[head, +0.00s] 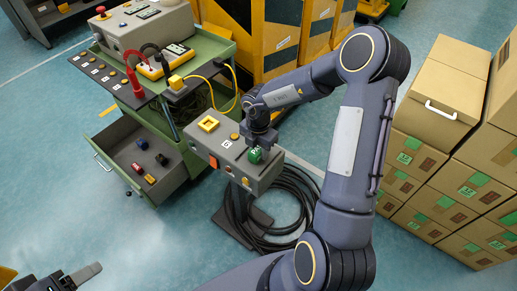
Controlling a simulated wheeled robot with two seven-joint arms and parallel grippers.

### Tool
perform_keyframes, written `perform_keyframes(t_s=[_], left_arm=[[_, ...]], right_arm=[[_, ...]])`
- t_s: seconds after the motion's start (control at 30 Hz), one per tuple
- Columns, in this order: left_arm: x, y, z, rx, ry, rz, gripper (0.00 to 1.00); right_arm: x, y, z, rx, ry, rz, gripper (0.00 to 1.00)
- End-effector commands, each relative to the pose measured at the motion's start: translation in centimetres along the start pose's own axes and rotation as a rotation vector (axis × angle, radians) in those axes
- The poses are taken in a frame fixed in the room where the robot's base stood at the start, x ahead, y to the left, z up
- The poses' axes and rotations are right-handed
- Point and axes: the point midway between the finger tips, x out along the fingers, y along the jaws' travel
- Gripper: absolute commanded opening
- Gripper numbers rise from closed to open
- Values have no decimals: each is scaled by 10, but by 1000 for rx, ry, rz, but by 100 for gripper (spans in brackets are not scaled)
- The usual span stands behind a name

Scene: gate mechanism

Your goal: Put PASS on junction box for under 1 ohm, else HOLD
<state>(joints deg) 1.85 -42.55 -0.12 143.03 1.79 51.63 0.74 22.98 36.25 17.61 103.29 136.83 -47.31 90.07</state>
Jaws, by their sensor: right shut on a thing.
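The junction box (208,142) is a grey box on a stand, with a yellow square frame, an orange patch and small knobs. Whether the piece touches the box is hard to tell. My left gripper (80,276) is at the bottom left corner, far from the box; its jaw opening cannot be made out. A yellow meter (168,60) sits on the green cart; its reading is illegible. I cannot identify a HOLD piece.
The green cart (208,72) has red, black and yellow leads and an open drawer (125,143) with small coloured parts. Coiled black cable (295,205) lies around the stand. Cardboard boxes (418,150) stack at the right. Yellow cabinets (280,50) stand behind.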

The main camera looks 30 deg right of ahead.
Motion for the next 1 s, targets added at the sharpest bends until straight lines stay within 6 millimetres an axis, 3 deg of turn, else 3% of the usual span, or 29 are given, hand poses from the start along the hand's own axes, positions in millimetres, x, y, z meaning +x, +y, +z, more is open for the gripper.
perform_keyframes(t_s=[0.2, 0.23, 0.4, 0.73, 0.87, 1.0], left_arm=[[0, 0, 0, 0, 0, 0, 61], [0, 0, 0, 0, 0, 0, 61], [0, 0, 0, 0, 0, 0, 61], [0, 0, 0, 0, 0, 0, 61], [-3, 2, -2, 0, 0, 0, 61], [-7, 3, -4, 0, 0, 0, 61]], right_arm=[[3, 0, 0, 0, 1, -1, 9], [3, 0, 0, 0, 0, 0, 34], [3, 0, 0, 0, 0, 0, 54], [-1, 0, 0, 0, 0, 1, 54], [-19, 1, 1, 1, -2, 3, 54], [-49, 1, 1, 1, -3, 5, 54]])
